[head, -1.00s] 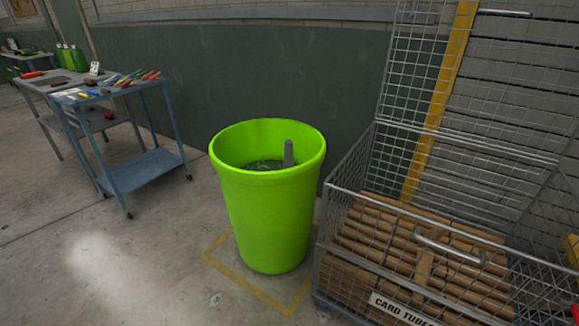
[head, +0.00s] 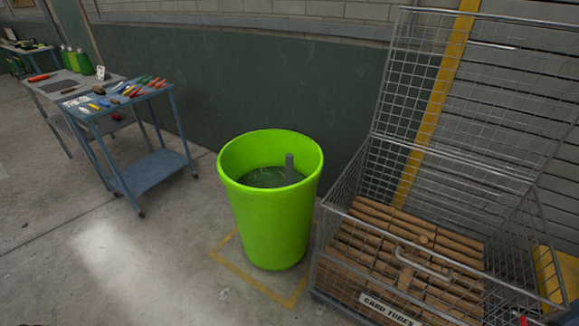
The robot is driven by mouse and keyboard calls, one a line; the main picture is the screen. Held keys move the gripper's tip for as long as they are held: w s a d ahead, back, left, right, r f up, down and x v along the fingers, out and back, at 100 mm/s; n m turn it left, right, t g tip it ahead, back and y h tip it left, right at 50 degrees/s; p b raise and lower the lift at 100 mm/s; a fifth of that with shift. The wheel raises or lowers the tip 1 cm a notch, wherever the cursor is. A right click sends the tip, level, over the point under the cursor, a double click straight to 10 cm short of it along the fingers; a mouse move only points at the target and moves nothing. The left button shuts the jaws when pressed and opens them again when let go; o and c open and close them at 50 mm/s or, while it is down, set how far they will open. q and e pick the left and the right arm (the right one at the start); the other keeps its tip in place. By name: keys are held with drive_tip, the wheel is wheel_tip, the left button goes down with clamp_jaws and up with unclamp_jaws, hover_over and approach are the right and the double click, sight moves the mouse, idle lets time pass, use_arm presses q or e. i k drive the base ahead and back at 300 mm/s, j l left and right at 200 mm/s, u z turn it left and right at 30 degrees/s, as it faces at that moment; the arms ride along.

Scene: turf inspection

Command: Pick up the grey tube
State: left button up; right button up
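A grey tube (head: 289,167) stands upright inside the bright green bin (head: 270,215), towards the right of its opening, with its top end showing above the dark contents. Its lower part is hidden in the bin. The bin stands on the concrete floor, partly within a yellow floor outline. Neither of my grippers shows in the head view.
A wire cage (head: 335,240) labelled for card tubes stands close to the right of the bin, holding several brown tubes (head: 400,250). A blue trolley (head: 150,172) with tools is at the left. A dark green wall (head: 240,85) is behind. Floor is clear front left.

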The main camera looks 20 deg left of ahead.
sight(290, 171)
drive_tip(key=i+j, duration=0.15)
drive_tip(key=j, duration=0.2)
drive_tip(key=i+j, duration=0.15)
drive_tip(key=j, duration=0.2)
drive_tip(key=i+j+z, duration=0.1)
drive_tip(key=j, duration=0.25)
drive_tip(key=i+j, duration=0.15)
drive_tip(key=j, duration=0.2)
drive_tip(key=i+j, duration=0.15)
drive_tip(key=j, duration=0.2)
drive_tip(key=i+j+z, duration=0.1)
drive_tip(key=j, duration=0.25)
drive_tip(key=i+j, duration=0.15)
drive_tip(key=j, duration=0.25)
